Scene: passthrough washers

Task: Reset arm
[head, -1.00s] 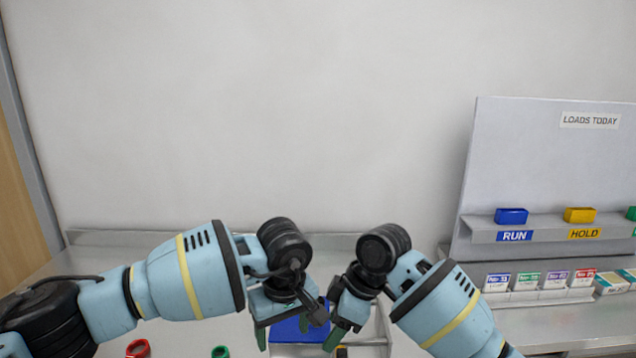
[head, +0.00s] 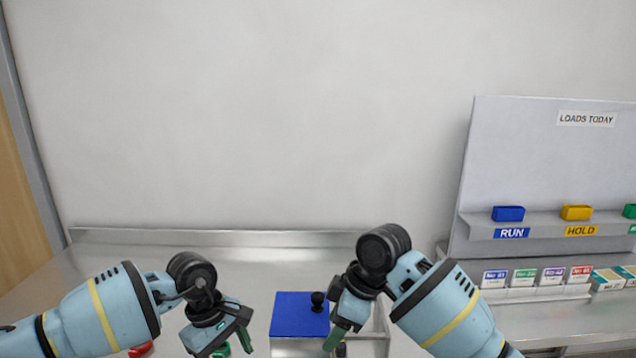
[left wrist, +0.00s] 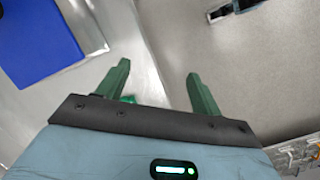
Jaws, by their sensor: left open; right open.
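My left gripper (head: 236,348) is at the lower left of the head view, over the steel counter and left of a blue lid with a black knob (head: 300,314). In the left wrist view its two green fingers (left wrist: 160,95) stand apart with nothing between them. My right gripper (head: 335,338) points down at the right edge of the blue lid, near a pale bin. Its fingers partly overlap in the picture, and I see nothing held. The blue lid also shows at the upper left of the left wrist view (left wrist: 35,40).
A grey board marked LOADS TODAY (head: 540,160) stands at the right, with a blue block (head: 508,213) and a yellow block (head: 576,212) on its ledge. Several small boxes (head: 553,276) line up below. A red item (head: 141,350) lies at the lower left. The back counter is clear.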

